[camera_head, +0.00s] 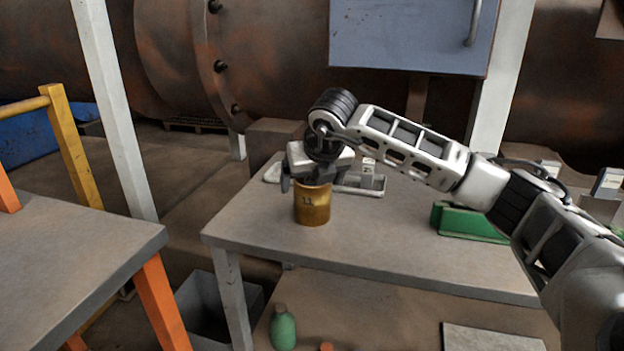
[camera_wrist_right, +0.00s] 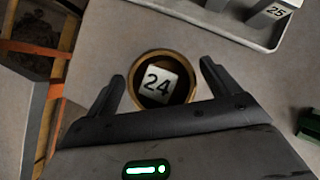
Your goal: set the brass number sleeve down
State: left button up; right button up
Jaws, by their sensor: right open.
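The brass number sleeve (camera_head: 312,206), marked 11, stands upright on the grey table (camera_head: 400,245) near its left side. In the right wrist view the sleeve shows from above as a brass ring (camera_wrist_right: 139,70). A white block (camera_wrist_right: 158,83) numbered 24 is inside it, so the sleeve is around the block. My right gripper (camera_head: 308,183) is open just above the sleeve. In the wrist view its fingers (camera_wrist_right: 162,74) are on either side of the ring, with gaps visible. The block is hidden in the head view. My left gripper is not in view.
A pale tray (camera_head: 378,184) with white blocks, one numbered 25 (camera_wrist_right: 277,12), lies behind the sleeve. A green holder (camera_head: 468,223) stands to the right. The tabletop in front of the sleeve is clear. Another table (camera_head: 70,260) stands at left.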

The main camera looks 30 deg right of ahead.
jog(key=v, duration=1.2)
jog(key=s+a+f+n+g+y, duration=0.25)
jog(key=a+f+y, duration=0.25)
jog(key=a, duration=0.5)
jog(key=s+a+f+n+g+y, duration=0.1)
jog(key=s+a+f+n+y, duration=0.25)
jog(key=a, duration=0.55)
jog(key=s+a+r+m+g+y, duration=0.1)
jog(key=s+a+m+y, duration=0.4)
jog(key=a+y, duration=0.75)
jog(key=w+d+f+m+t+h, duration=0.1)
jog(key=d+f+m+t+h, duration=0.15)
jog(key=m+t, duration=0.65)
jog(key=w+d+f+m+t+h, duration=0.15)
jog(key=d+m+t+h, duration=0.25)
jog(key=m+t, duration=0.55)
jog(key=s+d+f+m+g+h, duration=0.2)
jog(key=s+f+m+g+h, duration=0.2)
jog(key=f, duration=0.6)
jog(key=s+d+f+m+g+h, duration=0.3)
jog(key=s+f+m+g+h, duration=0.1)
jog(key=s+f+m, duration=0.3)
notch_tip(320, 180, down, 5)
jog(key=shift+d+r+m+g+h, duration=0.3)
jog(key=shift+m+g, duration=0.2)
jog(key=shift+m, duration=0.75)
